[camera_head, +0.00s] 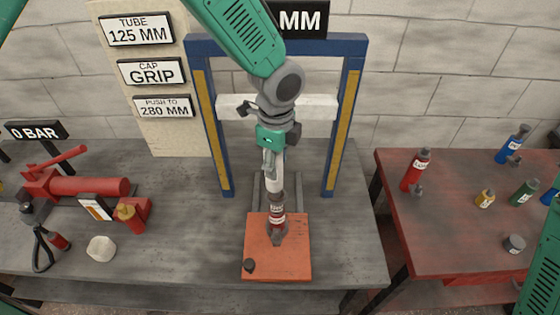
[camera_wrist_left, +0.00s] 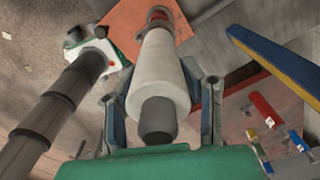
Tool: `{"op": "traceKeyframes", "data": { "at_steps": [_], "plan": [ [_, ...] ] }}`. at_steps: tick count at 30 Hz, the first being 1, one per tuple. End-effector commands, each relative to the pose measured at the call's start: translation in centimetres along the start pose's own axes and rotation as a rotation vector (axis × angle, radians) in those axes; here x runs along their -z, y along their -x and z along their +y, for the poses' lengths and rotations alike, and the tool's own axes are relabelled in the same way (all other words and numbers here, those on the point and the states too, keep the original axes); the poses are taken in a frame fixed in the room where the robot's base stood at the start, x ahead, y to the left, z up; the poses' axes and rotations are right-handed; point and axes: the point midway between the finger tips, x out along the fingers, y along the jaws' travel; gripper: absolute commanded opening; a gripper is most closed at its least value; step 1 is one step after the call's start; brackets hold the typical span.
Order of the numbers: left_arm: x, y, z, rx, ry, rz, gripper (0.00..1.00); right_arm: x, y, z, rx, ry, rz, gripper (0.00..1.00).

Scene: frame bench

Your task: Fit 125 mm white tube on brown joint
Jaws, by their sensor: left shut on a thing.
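My left gripper (camera_head: 271,160) hangs below the blue frame's crossbar and is shut on a white tube (camera_head: 275,181), held nearly upright. In the left wrist view the white tube (camera_wrist_left: 162,66) lies between the two fingers of the gripper (camera_wrist_left: 160,100), with a dark grey end toward the camera. The tube's lower end meets a brownish-red joint (camera_head: 277,212) with a pale label, standing on an orange plate (camera_head: 262,252). The joint (camera_wrist_left: 157,16) shows just beyond the tube in the wrist view. I cannot tell how deeply the two are engaged. My right gripper is out of view.
A blue and yellow frame (camera_head: 351,110) stands around the work spot. A red hand pump (camera_head: 85,187), a yellow-topped red item (camera_head: 130,217) and a pale lump (camera_head: 101,249) lie left. A red table (camera_head: 450,235) with several bottles stands right, across a gap.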

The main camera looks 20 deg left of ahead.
Motion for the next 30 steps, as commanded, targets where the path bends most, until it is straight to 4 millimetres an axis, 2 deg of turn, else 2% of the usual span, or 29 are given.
{"op": "traceKeyframes", "data": {
  "at_steps": [30],
  "plan": [
    [0.81,0.06,-0.18,-0.002,0.001,-0.012,0.00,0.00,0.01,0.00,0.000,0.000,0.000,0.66]
  ]
}}
